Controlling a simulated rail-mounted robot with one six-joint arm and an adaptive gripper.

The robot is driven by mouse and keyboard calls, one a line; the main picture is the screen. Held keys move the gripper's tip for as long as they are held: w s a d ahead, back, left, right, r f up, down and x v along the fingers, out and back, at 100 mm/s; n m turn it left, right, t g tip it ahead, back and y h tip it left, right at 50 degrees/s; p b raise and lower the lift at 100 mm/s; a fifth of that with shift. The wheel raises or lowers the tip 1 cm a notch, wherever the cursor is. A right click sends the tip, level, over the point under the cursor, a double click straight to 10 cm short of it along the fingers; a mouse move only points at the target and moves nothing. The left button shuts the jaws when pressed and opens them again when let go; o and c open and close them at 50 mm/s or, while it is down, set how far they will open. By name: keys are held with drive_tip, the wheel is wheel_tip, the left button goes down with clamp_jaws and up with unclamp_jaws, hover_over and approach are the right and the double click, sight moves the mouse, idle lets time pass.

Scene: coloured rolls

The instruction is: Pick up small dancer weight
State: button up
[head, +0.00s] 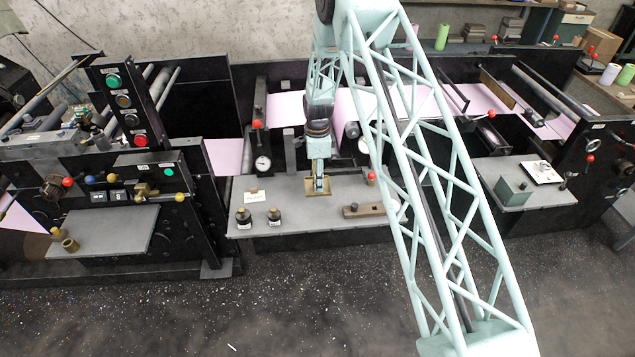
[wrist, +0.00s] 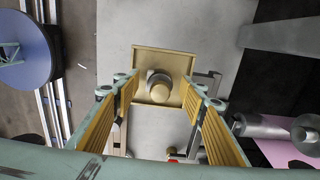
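My gripper (head: 319,184) points down over the middle grey table in the head view. In the wrist view my gripper (wrist: 163,100) is open, its two yellow-padded fingers wide apart. A small round metal piece with a knob (wrist: 159,87), likely the small dancer weight, sits in a shallow brass tray (wrist: 146,56) between the fingers. The fingers do not visibly touch it. In the head view the gripper hides this piece; the tray (head: 310,190) shows around it. Two dark knobbed weights with labels, one (head: 243,216) and another (head: 274,216), stand on the table to the left.
The grey table (head: 325,215) also bears a small card (head: 254,196) and a brown block (head: 364,211) to the right. A dial gauge (head: 263,163) and a red-knobbed lever (head: 257,126) stand behind at left. Pink web (head: 287,108) runs behind.

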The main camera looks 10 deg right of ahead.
drive_tip(key=shift+c, duration=0.7)
drive_tip(key=c, duration=1)
drive_tip(key=shift+r, duration=0.15)
drive_tip(key=shift+r, duration=1.5)
drive_tip(key=shift+s+r, duration=0.1)
drive_tip(key=shift+s, duration=0.1)
drive_tip(key=s+r+b, duration=0.1)
drive_tip(key=s, duration=1.4)
drive_tip(key=shift+s+r+b, duration=0.25)
drive_tip(key=shift+b, duration=0.15)
drive_tip(key=shift+a, duration=0.1)
